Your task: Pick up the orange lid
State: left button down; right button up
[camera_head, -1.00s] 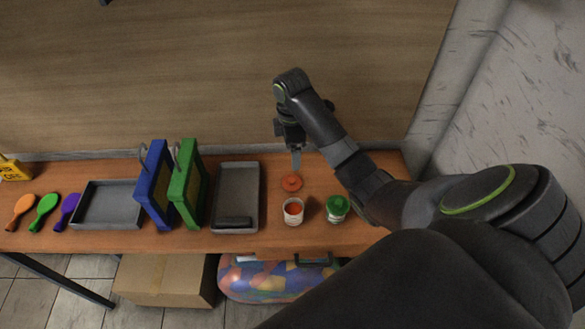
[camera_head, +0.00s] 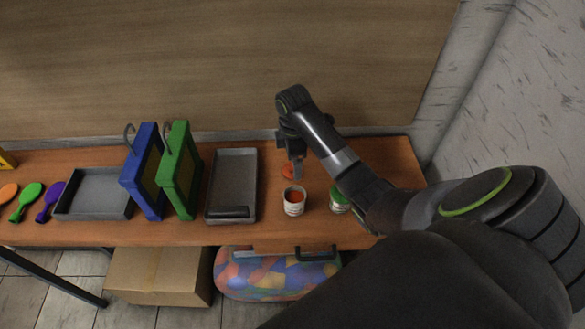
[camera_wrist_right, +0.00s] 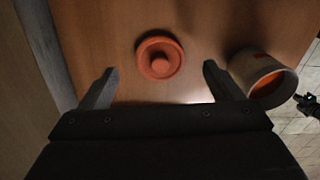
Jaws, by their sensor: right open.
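The orange lid (camera_head: 288,171) lies flat on the wooden table, partly hidden behind my right gripper in the head view. In the right wrist view the round orange lid (camera_wrist_right: 159,57) shows its raised centre knob. My right gripper (camera_head: 297,178) points down close above the table by the lid. In the right wrist view the right gripper (camera_wrist_right: 158,85) is open and empty, and the lid lies just beyond the gap between its fingertips, apart from both. The open jar of orange paint (camera_head: 294,201) stands in front of the lid; it also shows beside the right finger (camera_wrist_right: 262,78). My left gripper is out of view.
A green-lidded jar (camera_head: 340,201) stands right of the orange jar, partly behind my arm. A grey tray (camera_head: 232,170), green frame (camera_head: 182,170), blue frame (camera_head: 143,172) and another grey tray (camera_head: 95,190) stand to the left. A wooden wall (camera_head: 200,70) rises behind the table.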

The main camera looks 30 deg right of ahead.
jog(key=shift+s+d+f, duration=0.1)
jog(key=shift+f, duration=1.4)
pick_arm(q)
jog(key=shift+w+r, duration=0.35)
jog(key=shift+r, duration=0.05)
pick_arm(e)
jog(key=shift+c, duration=0.5)
jog(key=c, duration=1)
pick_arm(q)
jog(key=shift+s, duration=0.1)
pick_arm(e)
jog(key=shift+o, duration=0.2)
jog(key=shift+r, duration=0.1)
